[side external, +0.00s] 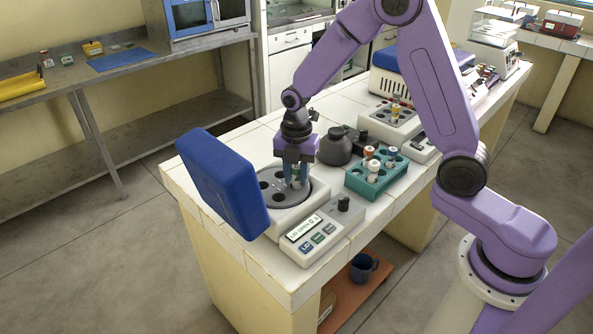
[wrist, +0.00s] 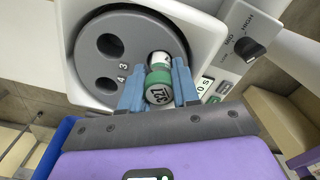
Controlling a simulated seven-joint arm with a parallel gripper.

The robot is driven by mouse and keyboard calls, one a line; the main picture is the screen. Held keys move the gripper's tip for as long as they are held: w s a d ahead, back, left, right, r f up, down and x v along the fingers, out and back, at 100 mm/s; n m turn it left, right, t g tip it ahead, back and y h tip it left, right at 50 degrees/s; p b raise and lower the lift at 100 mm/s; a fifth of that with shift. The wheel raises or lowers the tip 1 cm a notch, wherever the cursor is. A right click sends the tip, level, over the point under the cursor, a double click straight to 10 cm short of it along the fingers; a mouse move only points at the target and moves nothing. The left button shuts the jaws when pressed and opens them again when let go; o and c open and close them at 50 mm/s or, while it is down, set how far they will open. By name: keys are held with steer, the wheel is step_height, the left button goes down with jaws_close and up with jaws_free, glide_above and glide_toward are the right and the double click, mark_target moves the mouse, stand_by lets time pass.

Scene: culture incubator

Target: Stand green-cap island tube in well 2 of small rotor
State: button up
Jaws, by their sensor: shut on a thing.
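My gripper (wrist: 158,92) is shut on the green-cap tube (wrist: 159,78), with a blue finger on each side of the cap. The cap top carries dark marking and faces the wrist camera; the pale tube body shows beyond it. The small rotor (side external: 271,200) is a grey disc in a white open centrifuge. In the side view my gripper (side external: 294,180) is down over the rotor's right part. In the wrist view the rotor (wrist: 92,40) shows wells marked 3 and 4, both empty. Well 2 is not readable, and I cannot tell whether the tube's lower end is in a well.
The centrifuge's blue lid (side external: 222,185) stands open at the left. Its control panel (side external: 315,232) with a knob is in front. A teal rack (side external: 363,187) with several tubes and a dark grey jar (side external: 335,147) stand close at the right.

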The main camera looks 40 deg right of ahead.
steer(key=o, duration=1.4)
steer(key=shift+r, duration=3.8)
